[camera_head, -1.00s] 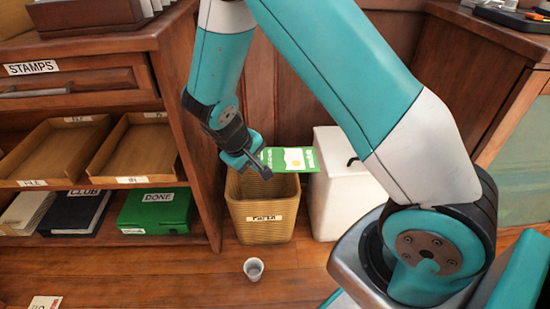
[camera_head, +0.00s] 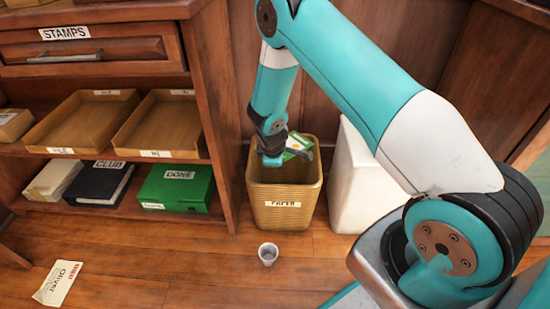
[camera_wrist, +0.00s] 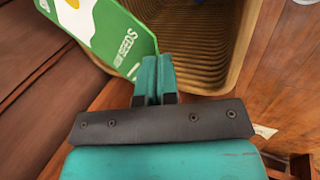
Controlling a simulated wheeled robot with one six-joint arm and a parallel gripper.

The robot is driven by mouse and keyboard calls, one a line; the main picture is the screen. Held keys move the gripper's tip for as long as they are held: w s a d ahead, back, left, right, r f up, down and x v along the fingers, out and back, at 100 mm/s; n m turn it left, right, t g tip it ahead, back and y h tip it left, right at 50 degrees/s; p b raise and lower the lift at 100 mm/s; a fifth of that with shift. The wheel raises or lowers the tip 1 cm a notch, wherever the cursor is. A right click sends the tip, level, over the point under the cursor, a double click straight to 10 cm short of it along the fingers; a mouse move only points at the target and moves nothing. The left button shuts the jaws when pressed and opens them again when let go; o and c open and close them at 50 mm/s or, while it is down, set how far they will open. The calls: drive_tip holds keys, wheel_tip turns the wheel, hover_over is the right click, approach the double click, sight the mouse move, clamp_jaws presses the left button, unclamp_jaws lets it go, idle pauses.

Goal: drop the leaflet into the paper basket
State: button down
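The green leaflet (camera_head: 300,141), with a white panel and yellow spot, is over the paper basket's mouth in the head view. In the wrist view the leaflet (camera_wrist: 112,32) reaches up and left from my fingertips, with the word SEEDS near its corner. My gripper (camera_head: 273,158) points down at the basket's opening. In the wrist view my gripper (camera_wrist: 156,75) is shut, its fingers together on the leaflet's near corner. The tan ribbed paper basket (camera_head: 268,215) carries a PAPER label and stands on the floor. Its ribbed inside (camera_wrist: 195,40) looks empty where visible.
A white bin (camera_head: 358,190) stands right of the basket. A small cup (camera_head: 268,254) is on the floor in front. A paper (camera_head: 57,283) lies on the floor at left. The bookcase side (camera_head: 218,120) rises close left of the basket.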

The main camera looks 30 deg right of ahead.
drive_tip(key=shift+f+b, duration=0.35)
drive_tip(key=shift+f, duration=0.5)
drive_tip(key=c, duration=1.3)
unclamp_jaws()
drive_tip(key=shift+r, duration=0.1)
drive_tip(key=p+v, duration=0.7)
drive_tip(key=v, duration=1)
drive_tip(key=shift+s+r, duration=0.1)
drive_tip(key=shift+r, duration=0.05)
